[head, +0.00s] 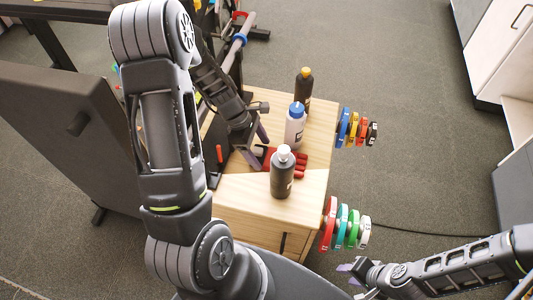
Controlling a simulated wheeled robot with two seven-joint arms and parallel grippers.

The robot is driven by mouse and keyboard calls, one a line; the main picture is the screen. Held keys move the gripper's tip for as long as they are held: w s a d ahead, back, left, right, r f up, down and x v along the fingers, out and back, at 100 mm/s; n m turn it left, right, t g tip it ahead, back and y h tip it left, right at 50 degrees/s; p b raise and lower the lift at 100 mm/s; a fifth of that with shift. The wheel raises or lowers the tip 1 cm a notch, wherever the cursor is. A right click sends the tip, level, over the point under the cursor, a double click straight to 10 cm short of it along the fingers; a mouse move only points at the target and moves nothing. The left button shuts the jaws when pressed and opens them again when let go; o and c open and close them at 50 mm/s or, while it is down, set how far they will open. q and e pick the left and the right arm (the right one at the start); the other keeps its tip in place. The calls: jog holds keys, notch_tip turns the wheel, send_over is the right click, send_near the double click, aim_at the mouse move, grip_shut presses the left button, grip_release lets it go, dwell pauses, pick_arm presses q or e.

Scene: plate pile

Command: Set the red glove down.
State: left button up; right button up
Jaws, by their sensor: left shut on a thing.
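The red glove (297,170) is at the middle of the wooden cabinet top, between the bottles and partly hidden behind the dark bottle in front. My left gripper (259,150) reaches down from the upper left and is shut on the left end of the glove. I cannot tell whether the glove rests fully on the wood or is held just above it. My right gripper (348,273) is low at the right, away from the cabinet top, and its jaw opening is too small to judge.
Coloured weight plates (328,224) hang at the right side. The front left top is clear.

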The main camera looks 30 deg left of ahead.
pick_arm(q)
jog(key=shift+r, duration=0.1)
